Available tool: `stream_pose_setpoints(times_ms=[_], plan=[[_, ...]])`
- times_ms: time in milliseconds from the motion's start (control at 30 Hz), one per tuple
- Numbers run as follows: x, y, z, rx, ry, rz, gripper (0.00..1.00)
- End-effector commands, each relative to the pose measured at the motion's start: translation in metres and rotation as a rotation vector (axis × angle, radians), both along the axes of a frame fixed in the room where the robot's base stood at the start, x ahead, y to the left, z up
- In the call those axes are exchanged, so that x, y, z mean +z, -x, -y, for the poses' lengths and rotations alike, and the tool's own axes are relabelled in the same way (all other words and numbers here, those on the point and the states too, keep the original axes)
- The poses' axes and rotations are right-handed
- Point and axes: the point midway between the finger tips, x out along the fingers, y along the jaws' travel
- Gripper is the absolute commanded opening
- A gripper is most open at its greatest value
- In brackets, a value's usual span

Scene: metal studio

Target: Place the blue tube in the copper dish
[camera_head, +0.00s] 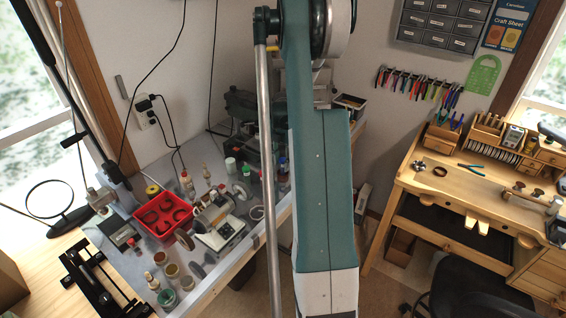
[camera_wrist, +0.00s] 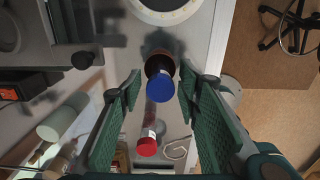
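The blue tube (camera_wrist: 168,85) shows its round blue cap to the wrist camera, with a dark brown body behind it. A small patch of blue (camera_head: 282,160) beside my arm in the head view looks like the same tube. My gripper (camera_wrist: 160,90) is open, with a green-padded finger on each side of the blue cap. Gaps show on both sides; I cannot tell how deep the tube is between the fingers. My gripper is hidden behind my arm in the head view. I cannot make out a copper dish for certain in either view.
A red-capped tube (camera_wrist: 147,146) stands close to the blue one. A white-rimmed round object (camera_wrist: 168,14) lies beyond it. A red bin (camera_head: 163,214), small jars (camera_head: 167,297) and tools crowd the left bench. A wooden workbench (camera_head: 472,190) stands at right.

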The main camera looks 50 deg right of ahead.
Motion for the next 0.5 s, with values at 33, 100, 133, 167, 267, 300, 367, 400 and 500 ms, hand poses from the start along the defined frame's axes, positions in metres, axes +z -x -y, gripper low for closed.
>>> stream_pose_setpoints(times_ms=[33, 100, 133, 167, 267, 300, 367, 400, 500], plan=[[0.0, 0.0, 0.0, 0.0, 0.0, 0.0, 0.34], [0.001, 0.0, 0.0, 0.0, 0.0, 0.0, 0.34], [0.001, 0.0, 0.0, 0.0, 0.0, 0.0, 0.34], [0.002, 0.0, 0.0, 0.0, 0.0, 0.0, 0.34], [0.005, 0.0, 0.0, 0.0, 0.0, 0.0, 0.34], [0.007, 0.0, 0.0, 0.0, 0.0, 0.0, 0.34], [0.012, 0.0, 0.0, 0.0, 0.0, 0.0, 0.34], [0.016, 0.0, 0.0, 0.0, 0.0, 0.0, 0.34], [0.027, 0.0, 0.0, 0.0, 0.0, 0.0, 0.34]])
